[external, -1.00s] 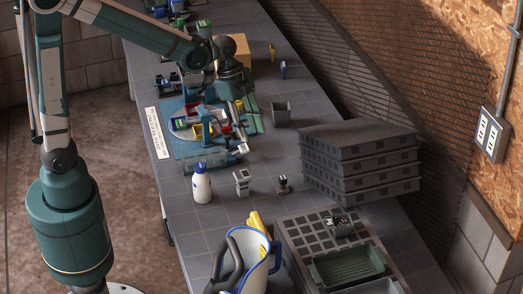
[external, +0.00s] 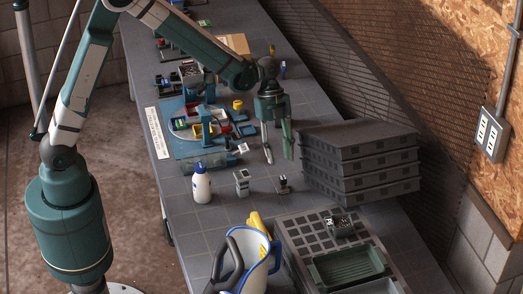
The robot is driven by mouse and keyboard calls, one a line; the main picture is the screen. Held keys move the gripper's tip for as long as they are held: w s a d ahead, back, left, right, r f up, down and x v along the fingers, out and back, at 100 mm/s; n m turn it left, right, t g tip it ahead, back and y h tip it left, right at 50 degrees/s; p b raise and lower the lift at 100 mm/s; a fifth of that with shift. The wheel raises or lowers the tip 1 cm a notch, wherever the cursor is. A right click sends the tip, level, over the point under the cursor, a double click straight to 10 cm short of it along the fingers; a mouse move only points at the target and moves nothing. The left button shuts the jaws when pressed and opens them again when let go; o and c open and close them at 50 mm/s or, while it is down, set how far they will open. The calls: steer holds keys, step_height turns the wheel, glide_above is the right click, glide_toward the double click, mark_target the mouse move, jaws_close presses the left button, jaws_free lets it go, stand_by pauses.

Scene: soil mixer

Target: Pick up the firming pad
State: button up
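My gripper (external: 278,156) points down over the bench, its two long fingers apart with nothing visible between them. It is left of the stacked dark trays. A small dark block with a light top (external: 283,184) sits on the bench just below the fingertips in the picture. A dark block with black-and-white markings (external: 340,226) lies on the grey cell tray (external: 298,232) at the lower right. I cannot tell for certain which of these is the firming pad. The gripper is apart from both.
Stacked dark trays (external: 358,165) stand close right of my gripper. A white bottle (external: 201,184) and a small grey device (external: 242,182) stand to the left. A blue-rimmed jug (external: 262,268) is in front. A blue station (external: 185,150) with small parts is behind left.

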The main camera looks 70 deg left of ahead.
mark_target(283, 177)
steer(key=shift+w+f+m, duration=0.2)
steer(key=shift+f, duration=0.25)
steer(key=shift+w+f+m, duration=0.2)
steer(key=shift+f, duration=0.25)
steer(key=shift+d, duration=0.1)
steer(key=shift+x, duration=1.25)
steer(key=shift+s+f, duration=0.1)
steer(key=shift+b+x, duration=0.95)
steer(key=shift+x, duration=1.55)
steer(key=shift+s+d, duration=0.1)
steer(key=shift+s, duration=0.1)
steer(key=shift+c, duration=0.5)
steer(key=c, duration=0.9)
